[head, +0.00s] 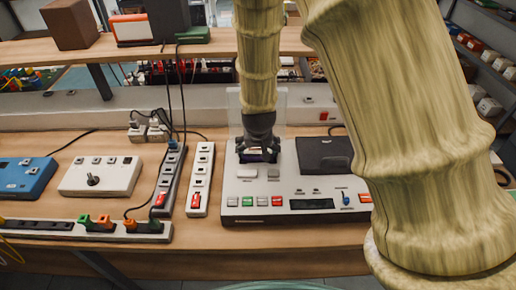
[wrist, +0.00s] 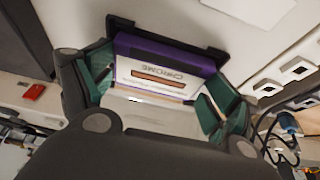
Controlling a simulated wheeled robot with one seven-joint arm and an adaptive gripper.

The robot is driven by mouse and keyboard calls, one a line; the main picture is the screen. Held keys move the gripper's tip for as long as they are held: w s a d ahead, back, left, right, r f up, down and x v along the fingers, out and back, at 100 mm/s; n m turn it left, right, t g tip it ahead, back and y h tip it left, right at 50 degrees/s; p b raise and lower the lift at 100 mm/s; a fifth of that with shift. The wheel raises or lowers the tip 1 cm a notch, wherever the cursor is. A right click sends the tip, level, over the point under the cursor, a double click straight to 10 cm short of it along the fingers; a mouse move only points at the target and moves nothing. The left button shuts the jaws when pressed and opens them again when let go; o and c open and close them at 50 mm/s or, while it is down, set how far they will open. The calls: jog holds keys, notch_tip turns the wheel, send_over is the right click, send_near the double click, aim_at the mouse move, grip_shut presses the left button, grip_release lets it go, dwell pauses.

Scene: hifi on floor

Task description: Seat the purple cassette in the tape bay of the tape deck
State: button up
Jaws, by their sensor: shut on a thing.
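The purple cassette (wrist: 165,55), with a white label reading "CHROME", is between the green pads of my gripper (wrist: 155,90) in the wrist view. In the head view my gripper (head: 258,149) points down at the back left of the light grey tape deck (head: 285,184), shut on the cassette (head: 253,157). The dark edge of the tape bay (wrist: 222,57) shows just beyond the cassette's purple edge. The cassette is at the bay; how deep it sits I cannot tell. A clear raised lid (head: 233,104) stands behind the bay.
A dark panel (head: 325,155) covers the deck's right side. Power strips (head: 200,180), a white joystick box (head: 101,175) and a blue box (head: 25,177) stand to the left. A shelf (head: 215,48) runs behind. My arm hides the right side.

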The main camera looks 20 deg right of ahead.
dwell(0.3)
jog(key=o, duration=0.8)
jog(key=shift+w+d+r+p+v, duration=0.25)
jog(key=shift+p+v, duration=0.7)
jog(key=shift+v, duration=1.95)
jog(key=shift+w+a+p+v, duration=0.1)
jog(key=shift+w+p+v, duration=0.55)
jog(key=shift+v, duration=2.25)
jog(key=shift+d+r+p+v, duration=0.15)
jog(key=shift+p+v, duration=1.1)
jog(key=shift+v, duration=1.65)
